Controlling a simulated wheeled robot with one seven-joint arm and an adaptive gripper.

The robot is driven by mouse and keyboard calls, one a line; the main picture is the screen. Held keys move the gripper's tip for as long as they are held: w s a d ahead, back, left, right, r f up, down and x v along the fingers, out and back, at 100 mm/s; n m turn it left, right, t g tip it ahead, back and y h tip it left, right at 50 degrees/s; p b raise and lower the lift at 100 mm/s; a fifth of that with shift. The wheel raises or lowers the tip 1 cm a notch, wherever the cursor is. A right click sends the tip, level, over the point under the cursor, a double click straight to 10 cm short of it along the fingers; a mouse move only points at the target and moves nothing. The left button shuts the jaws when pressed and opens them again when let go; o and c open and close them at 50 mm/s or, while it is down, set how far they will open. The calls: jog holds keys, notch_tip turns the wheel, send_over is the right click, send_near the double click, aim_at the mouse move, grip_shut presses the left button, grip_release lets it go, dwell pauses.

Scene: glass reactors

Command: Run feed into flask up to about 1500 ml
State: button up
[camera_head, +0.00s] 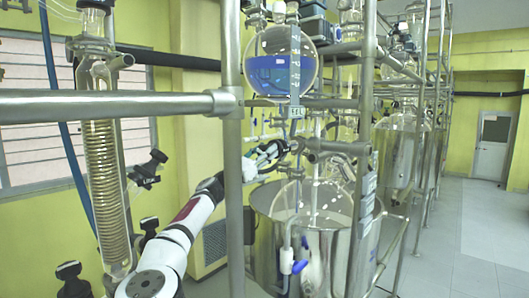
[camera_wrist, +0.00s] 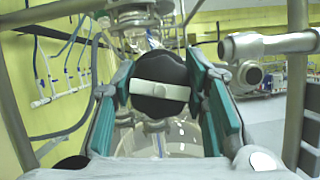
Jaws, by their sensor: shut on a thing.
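The round glass feed vessel (camera_head: 265,75) in the head view holds blue liquid to about mid-height. A graduated strip (camera_head: 295,62) runs down it; its numbers are too small to read. Below it, the large clear glass flask (camera_head: 312,203) sits in a steel pot (camera_head: 268,235). No blue shows in the flask. My gripper (camera_head: 272,152) is between vessel and flask, at the feed line. In the wrist view, its teal fingers are shut on a round black valve knob (camera_wrist: 160,68) with a white bar (camera_wrist: 160,91) across it, tilted slightly. The valve body behind is hidden.
A steel frame post (camera_head: 232,150) and a horizontal rail (camera_head: 110,104) stand close around my arm. A coiled glass condenser (camera_head: 104,165) is at left. A metal pipe end (camera_wrist: 270,44) lies right of the knob in the wrist view. Open floor (camera_head: 470,240) is at right.

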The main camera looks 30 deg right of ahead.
jog(key=shift+m, duration=0.3)
jog(key=m+g+b, duration=0.2)
jog(key=m+b, duration=0.1)
jog(key=shift+w+f+m, duration=0.1)
jog(key=shift+m, duration=0.3)
jog(key=m+g+b, duration=0.2)
jog(key=m, duration=0.1)
jog(key=m+g+b, duration=0.1)
jog(key=m+b, duration=0.1)
jog(key=m, duration=0.2)
jog(key=shift+g+y+b, duration=0.3)
jog(key=shift+g+b, duration=0.05)
jog(key=shift+g, duration=0.05)
jog(key=m+b, duration=0.1)
jog(key=m, duration=0.1)
jog(key=m+g+y+b, duration=0.1)
jog(key=m+b, duration=0.1)
jog(key=m, duration=0.1)
jog(key=shift+f+y, duration=0.1)
jog(key=shift+y, duration=0.2)
jog(key=shift+s+d+m+g+y+b, duration=0.15)
jog(key=shift+m+y+b, duration=0.1)
jog(key=shift+m+b, duration=0.4)
jog(key=shift+s+a+m+g+y+b, duration=0.1)
jog(key=shift+m+y+b, duration=0.2)
jog(key=shift+m, duration=0.5)
jog(key=shift+s+d+m+g+y+b, duration=0.15)
jog(key=shift+m+y+b, duration=0.1)
jog(key=shift+m+b, duration=0.4)
jog(key=shift+w+a, duration=0.1)
